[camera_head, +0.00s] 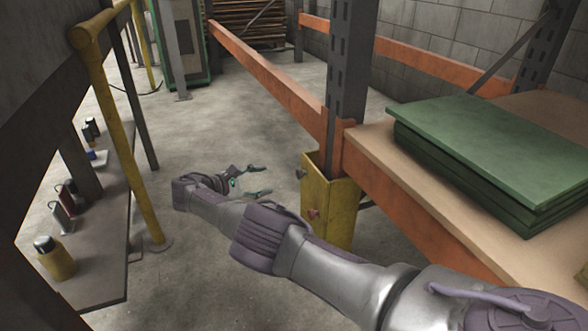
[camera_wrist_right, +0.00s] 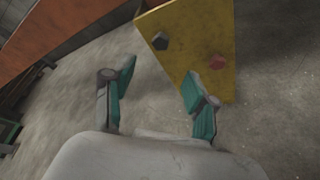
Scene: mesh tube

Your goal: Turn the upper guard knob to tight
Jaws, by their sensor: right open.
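The yellow guard (camera_head: 335,205) stands at the foot of the dark rack post, and it also shows in the right wrist view (camera_wrist_right: 190,20). Its upper knob (camera_head: 301,174) is small and dark, faceted in the wrist view (camera_wrist_right: 160,41). A red lower knob (camera_head: 313,214) sits beneath it, also in the wrist view (camera_wrist_right: 217,62). My right gripper (camera_head: 263,180) is open and empty, left of the guard and apart from both knobs. In the wrist view its teal-padded fingers (camera_wrist_right: 158,72) spread below the dark knob. The knob's setting cannot be read. My left gripper is not in view.
An orange beam (camera_head: 270,75) runs back from the post. Green panels (camera_head: 490,150) lie on the shelf at right. A yellow rail (camera_head: 120,130) and a low bench (camera_head: 95,255) with bottles stand at left. The concrete floor between is clear.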

